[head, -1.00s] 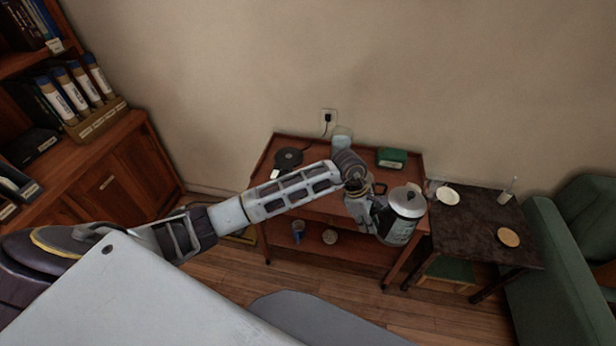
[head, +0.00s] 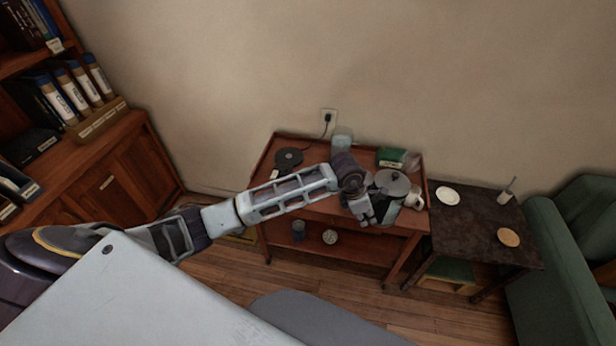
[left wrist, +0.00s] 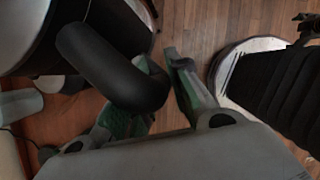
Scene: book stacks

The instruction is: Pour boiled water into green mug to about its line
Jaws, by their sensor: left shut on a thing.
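The silver kettle (head: 393,183) with a grey lid is at the right front of the wooden cart, in the head view. My left gripper (head: 366,215) is beside it on its left. In the left wrist view the kettle's thick black handle (left wrist: 105,60) lies at the fingers of my left gripper (left wrist: 162,82), which is shut on it. A pale mug (head: 415,199) shows just right of the kettle, partly hidden by it; I see no green on it. No water stream is visible. I cannot tell how far the kettle tilts. My right gripper is out of view.
The cart (head: 312,210) also holds a black round base (head: 288,157), a clear container (head: 342,138) and a green box (head: 391,157).

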